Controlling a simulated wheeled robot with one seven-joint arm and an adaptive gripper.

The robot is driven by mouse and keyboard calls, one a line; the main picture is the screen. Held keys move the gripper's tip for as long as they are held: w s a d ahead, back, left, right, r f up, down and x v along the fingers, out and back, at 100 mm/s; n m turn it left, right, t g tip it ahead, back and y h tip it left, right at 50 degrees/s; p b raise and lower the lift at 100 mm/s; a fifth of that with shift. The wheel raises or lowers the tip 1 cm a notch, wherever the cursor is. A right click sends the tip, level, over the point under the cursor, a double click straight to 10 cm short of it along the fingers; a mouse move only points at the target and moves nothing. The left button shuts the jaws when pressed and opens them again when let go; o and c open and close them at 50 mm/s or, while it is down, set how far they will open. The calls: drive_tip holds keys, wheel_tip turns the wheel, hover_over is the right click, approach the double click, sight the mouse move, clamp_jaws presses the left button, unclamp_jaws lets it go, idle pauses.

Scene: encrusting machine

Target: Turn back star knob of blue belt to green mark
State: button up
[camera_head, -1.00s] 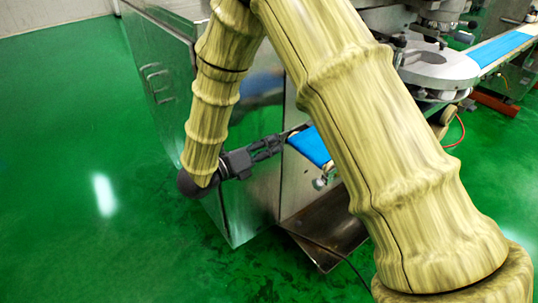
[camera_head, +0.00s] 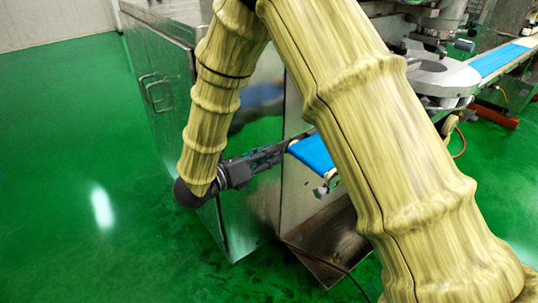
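The blue belt (camera_head: 312,153) shows as a short strip between the steel cabinet and my arm, with its right part hidden behind the arm. Below it is a small metal knob-like part (camera_head: 321,189); I cannot tell whether it is the star knob. No green mark can be made out. My gripper (camera_head: 284,149) is dark grey and points right, its fingertips at the left end of the blue belt. The fingers are too small and dark to tell whether they are open or touching anything.
A steel cabinet (camera_head: 236,215) with handles stands directly behind my gripper. A metal tray (camera_head: 325,240) and a cable lie below the belt. A second blue belt (camera_head: 497,58) and a round machine table (camera_head: 440,77) are at upper right. The green floor at left is clear.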

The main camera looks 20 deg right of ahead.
drive_tip(key=o, duration=0.3)
drive_tip(key=v, duration=1.2)
drive_tip(key=shift+a, duration=0.1)
idle(0.3)
